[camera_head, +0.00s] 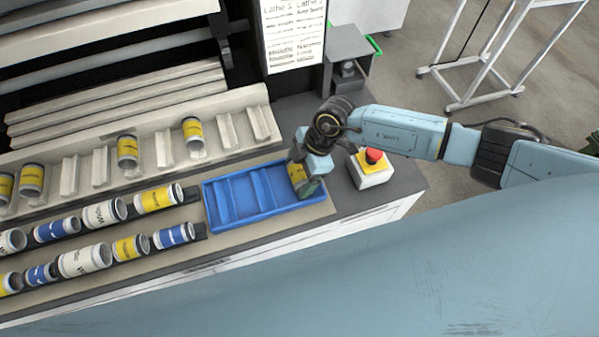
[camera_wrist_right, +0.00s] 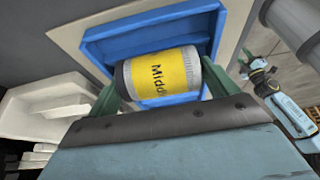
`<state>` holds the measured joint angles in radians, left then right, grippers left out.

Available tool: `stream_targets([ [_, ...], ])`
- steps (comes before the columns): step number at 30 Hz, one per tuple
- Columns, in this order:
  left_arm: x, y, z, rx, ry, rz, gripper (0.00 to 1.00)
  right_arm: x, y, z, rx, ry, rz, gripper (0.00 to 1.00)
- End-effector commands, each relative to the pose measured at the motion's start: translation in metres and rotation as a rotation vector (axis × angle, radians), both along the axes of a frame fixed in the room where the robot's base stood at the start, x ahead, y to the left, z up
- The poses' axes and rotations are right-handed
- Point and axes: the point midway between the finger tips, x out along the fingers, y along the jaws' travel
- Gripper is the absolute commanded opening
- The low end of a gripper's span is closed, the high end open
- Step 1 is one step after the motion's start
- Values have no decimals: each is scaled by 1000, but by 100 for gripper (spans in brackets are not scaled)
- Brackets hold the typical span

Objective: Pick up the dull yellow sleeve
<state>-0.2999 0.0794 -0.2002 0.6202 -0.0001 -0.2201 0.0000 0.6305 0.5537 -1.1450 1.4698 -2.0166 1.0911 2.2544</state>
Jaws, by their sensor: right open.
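A yellow sleeve (camera_wrist_right: 162,75) with grey ends and black lettering lies between the green fingers of my right gripper (camera_wrist_right: 165,92) in the wrist view. The fingers stand on either side of it, open. In the head view my right gripper (camera_head: 309,181) points down at the right end of the blue tray (camera_head: 209,207), with the yellow sleeve (camera_head: 296,172) partly hidden by it. I cannot tell whether the fingers touch the sleeve.
Several yellow, white and blue sleeves (camera_head: 102,213) lie in rows at the left. Other yellow sleeves (camera_head: 127,148) sit in the rack behind. A red stop button (camera_head: 373,156) on a box stands close to the right of my gripper. The rest of the tray is empty.

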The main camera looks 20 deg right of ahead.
Motion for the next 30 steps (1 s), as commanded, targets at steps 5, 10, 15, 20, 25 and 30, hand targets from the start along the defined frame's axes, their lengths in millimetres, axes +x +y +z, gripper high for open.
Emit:
stream_targets([
  [5,0,0,0,0,0,0,36,0,0,0,0,0,0,85],
  [10,0,0,0,0,0,0,36,0,0,0,0,0,0,64],
  [15,0,0,0,0,-1,0,36,0,0,0,0,0,-1,42],
  [20,0,0,0,0,-1,0,36,1,0,1,1,-1,0,40],
  [25,0,0,1,0,-1,0,36,1,0,8,2,-3,-1,40],
  [30,0,0,3,1,-1,0,36,1,0,38,3,-5,1,40],
])
